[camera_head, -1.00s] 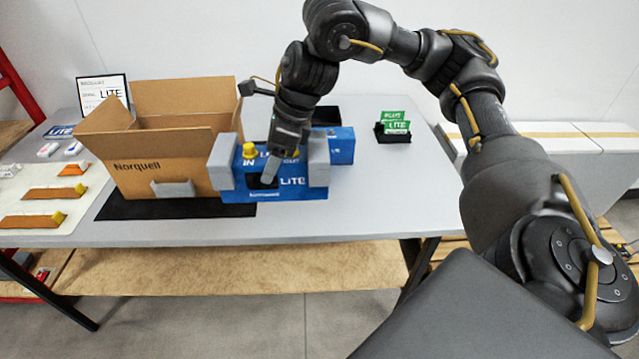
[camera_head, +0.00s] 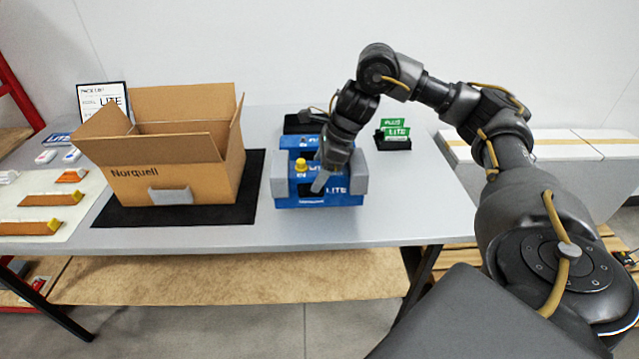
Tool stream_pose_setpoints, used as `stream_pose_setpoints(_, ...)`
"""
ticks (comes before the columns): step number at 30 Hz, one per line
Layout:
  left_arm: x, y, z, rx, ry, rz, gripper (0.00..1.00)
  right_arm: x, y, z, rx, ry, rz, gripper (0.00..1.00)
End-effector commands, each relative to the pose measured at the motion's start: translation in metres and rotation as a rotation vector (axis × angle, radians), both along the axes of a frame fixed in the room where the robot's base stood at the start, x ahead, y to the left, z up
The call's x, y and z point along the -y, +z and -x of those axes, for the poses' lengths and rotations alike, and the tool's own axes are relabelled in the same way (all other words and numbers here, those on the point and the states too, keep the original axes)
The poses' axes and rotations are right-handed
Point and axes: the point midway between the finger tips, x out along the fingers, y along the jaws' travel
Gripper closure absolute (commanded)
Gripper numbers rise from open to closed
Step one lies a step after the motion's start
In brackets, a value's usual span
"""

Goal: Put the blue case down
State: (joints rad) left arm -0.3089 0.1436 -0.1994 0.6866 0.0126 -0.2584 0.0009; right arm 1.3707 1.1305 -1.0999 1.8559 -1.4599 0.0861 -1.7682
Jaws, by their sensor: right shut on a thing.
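The blue case (camera_head: 335,199) has a yellow knob on top, "LITE" lettering and grey blocks (camera_head: 279,181) at both ends. It is upright over the front middle of the grey table, right of the carton. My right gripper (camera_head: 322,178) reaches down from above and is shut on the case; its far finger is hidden. I cannot tell whether the case's underside touches the table. My left gripper is not in view.
An open cardboard carton (camera_head: 150,185) stands on a black mat (camera_head: 250,195) at left. Another blue box (camera_head: 299,142) sits close behind the case. A black holder with green cards (camera_head: 396,133) is at back right. The table's right front is clear.

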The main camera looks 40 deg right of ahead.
Motion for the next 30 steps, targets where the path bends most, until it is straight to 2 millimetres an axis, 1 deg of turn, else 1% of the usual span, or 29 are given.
stream_pose_setpoints(2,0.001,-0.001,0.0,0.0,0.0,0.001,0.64,0.001,-0.001,-0.001,0.004,-0.001,-0.002,0.91)
stream_pose_setpoints(5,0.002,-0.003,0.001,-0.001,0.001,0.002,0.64,0.006,-0.009,-0.001,0.001,-0.002,-0.002,0.91)
stream_pose_setpoints(9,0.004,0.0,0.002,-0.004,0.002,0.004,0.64,0.005,-0.026,0.0,0.0,-0.001,0.0,0.91)
stream_pose_setpoints(12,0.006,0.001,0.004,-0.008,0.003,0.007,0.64,0.005,-0.034,-0.001,0.002,-0.001,-0.001,0.91)
stream_pose_setpoints(22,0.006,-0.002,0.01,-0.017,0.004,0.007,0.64,0.005,-0.037,-0.001,0.003,-0.001,-0.001,0.91)
stream_pose_setpoints(23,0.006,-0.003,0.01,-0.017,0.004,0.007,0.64,0.005,-0.039,0.0,-0.002,-0.001,0.0,0.37)
stream_pose_setpoints(27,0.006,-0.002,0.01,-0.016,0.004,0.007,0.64,0.005,-0.038,0.0,-0.001,-0.001,0.001,0.19)
stream_pose_setpoints(28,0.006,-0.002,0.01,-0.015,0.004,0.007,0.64,0.005,-0.038,0.0,-0.001,-0.001,0.001,0.17)
stream_pose_setpoints(30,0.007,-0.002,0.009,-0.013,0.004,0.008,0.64,0.005,-0.038,0.0,-0.001,-0.001,0.001,0.17)
